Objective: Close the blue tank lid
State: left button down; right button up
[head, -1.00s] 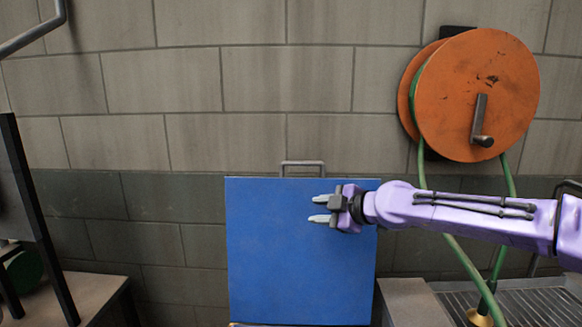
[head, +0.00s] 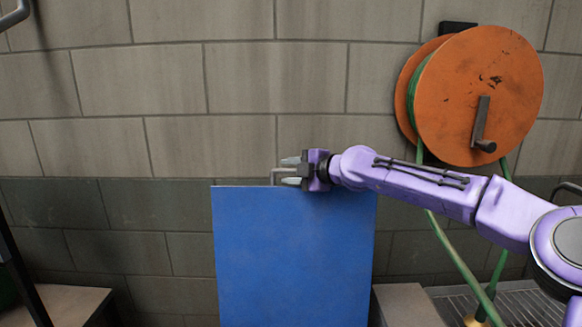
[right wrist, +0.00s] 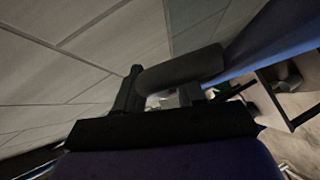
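The blue tank lid (head: 292,260) stands upright and open against the wall in the head view. In the right wrist view, the dark gripper fills the middle and the blue lid (right wrist: 275,42) shows at the upper right. My left gripper is out of view.
An orange hose reel (head: 480,95) with a green hose (head: 457,255) hangs on the block wall at the right. A metal grate (head: 535,302) lies below it. A dark-framed bench stands at the lower left. The wall area left of the lid is clear.

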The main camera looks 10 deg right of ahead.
jog(key=shift+s+r, duration=0.35)
jog(key=shift+s, duration=0.25)
jog(key=c, duration=0.5)
jog(key=shift+w+f, duration=0.15)
jog(key=shift+w, duration=0.05)
grip_shut()
jog(key=shift+w+f, duration=0.1)
jog(key=shift+w, duration=0.05)
jog(key=shift+s, duration=0.35)
